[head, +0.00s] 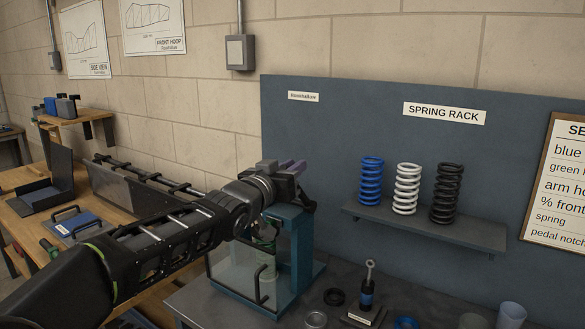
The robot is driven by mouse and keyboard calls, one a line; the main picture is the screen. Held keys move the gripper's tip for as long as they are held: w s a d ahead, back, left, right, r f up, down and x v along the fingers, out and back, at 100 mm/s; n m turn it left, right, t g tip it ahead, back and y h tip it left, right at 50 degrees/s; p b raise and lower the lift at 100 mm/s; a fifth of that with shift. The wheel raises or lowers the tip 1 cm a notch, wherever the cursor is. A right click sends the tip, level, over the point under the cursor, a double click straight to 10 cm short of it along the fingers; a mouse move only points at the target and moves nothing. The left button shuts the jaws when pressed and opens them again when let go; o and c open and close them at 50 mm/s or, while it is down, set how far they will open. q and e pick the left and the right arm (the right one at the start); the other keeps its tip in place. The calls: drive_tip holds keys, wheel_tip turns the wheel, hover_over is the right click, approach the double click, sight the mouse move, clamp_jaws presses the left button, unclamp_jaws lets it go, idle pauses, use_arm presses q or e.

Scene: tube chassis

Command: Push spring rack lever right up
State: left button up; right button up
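The spring rack is a dark shelf (425,228) on a blue-grey panel, under a "SPRING RACK" sign (444,113). It bears a blue spring (371,181), a white spring (407,189) and a black spring (446,193), all upright. I cannot make out a lever on the rack. My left gripper (296,184) is over the top of a teal press-like frame (299,250), left of the rack and apart from its springs. My own wrist and the viewing angle hide its fingertips. Whether it touches the frame is unclear. My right gripper is not in view.
The teal frame has a clear front guard with a black handle (261,284). A clipboard (556,185) hangs at right. A wooden bench (22,207) is at left.

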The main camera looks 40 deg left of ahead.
use_arm(q)
clamp_jaws()
idle(1.0)
